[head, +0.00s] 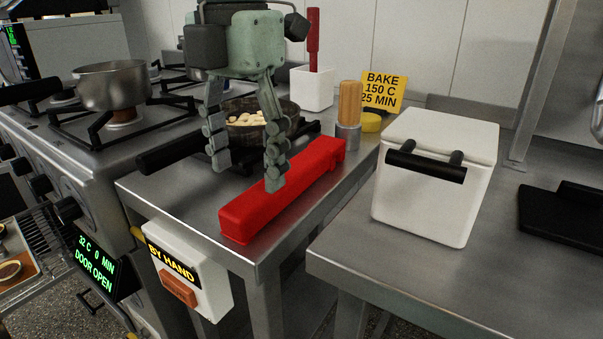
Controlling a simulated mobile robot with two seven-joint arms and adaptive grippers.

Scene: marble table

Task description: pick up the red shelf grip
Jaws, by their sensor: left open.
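The red shelf grip (300,187) is a long red bar lying on the steel counter (190,205), running from the near edge toward the back right. My left gripper (247,178) hangs above the counter with its fingers pointing down and spread apart. Nothing is held between them. Its right finger overlaps the middle of the red bar in the picture; I cannot tell whether they touch. The left finger is to the left of the bar. My right gripper is not in view.
A dark pan (262,127) with pale pieces sits behind the gripper. A white lidded box (435,190) stands on the right counter, across a gap. A wooden-handled tool (349,105) and yellow sign (383,92) stand behind. A pot (117,88) is on the stove at left.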

